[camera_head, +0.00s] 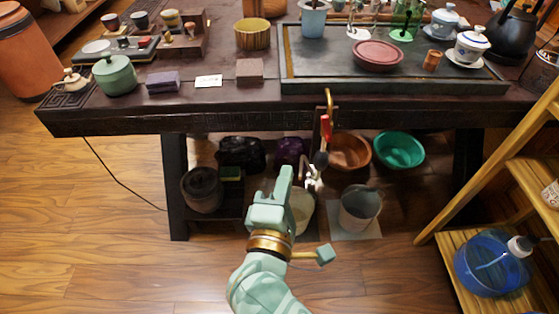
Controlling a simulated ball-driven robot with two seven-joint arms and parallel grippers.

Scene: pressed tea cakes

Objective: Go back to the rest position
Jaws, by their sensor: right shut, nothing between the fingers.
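My right gripper (285,176) is in the middle of the view, on a pale green arm that comes up from the bottom. It is shut and holds nothing. It is in front of the dark wooden table (110,122), below the tabletop edge, and hides part of what stands under the table. It looks clear of the table and the things on it. My left gripper is not in view.
A purple block (163,82), a brown block (250,70) and a green lidded pot (115,75) stand on the tabletop. A tea tray (310,72) is on its right. A wooden shelf (480,245) stands at right. The floor at left is clear.

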